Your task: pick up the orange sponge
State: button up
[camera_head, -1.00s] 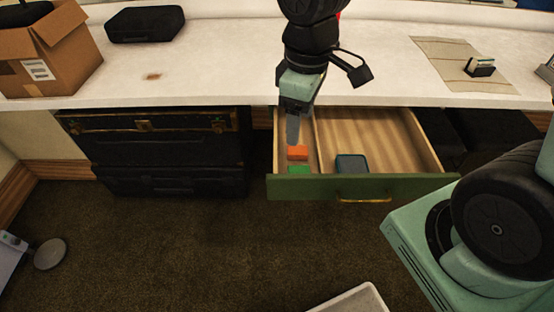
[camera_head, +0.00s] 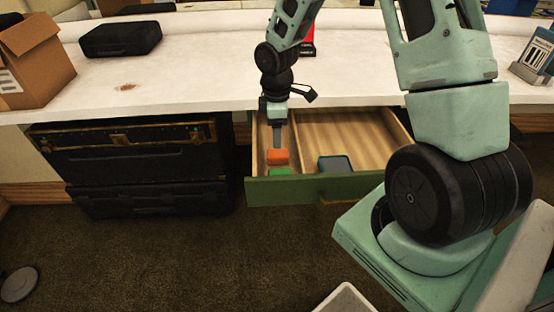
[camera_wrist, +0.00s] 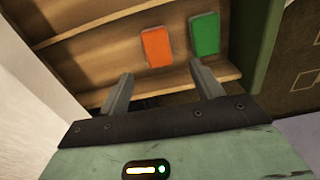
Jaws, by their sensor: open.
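The orange sponge (camera_head: 277,157) lies in the narrow left compartment of the open drawer (camera_head: 320,185), right behind a green block (camera_head: 280,172). In the wrist view the orange sponge (camera_wrist: 156,47) lies ahead of the fingertips and between their lines, with the green block (camera_wrist: 204,34) to its right and a small gap between the two. My gripper (camera_head: 277,143) points down into that compartment, just above and behind the sponge. In the wrist view my gripper (camera_wrist: 160,82) has its two fingers spread apart with nothing between them.
A dark blue-grey box (camera_head: 335,163) lies in the drawer's wider compartment. The white counter (camera_head: 190,70) overhangs the drawer's back. Black cases (camera_head: 140,165) stand to the left under the counter. A cardboard box (camera_head: 35,62) and a black case (camera_head: 120,38) stand on top.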

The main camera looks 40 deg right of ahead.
aim_at(278, 153)
jog(key=f, duration=0.3)
jog(key=f+b, duration=0.1)
jog(key=f, duration=0.5)
jog(key=shift+d, duration=0.25)
jog(key=shift+r, duration=0.1)
jog(key=shift+c, duration=0.3)
jog(key=c, duration=1)
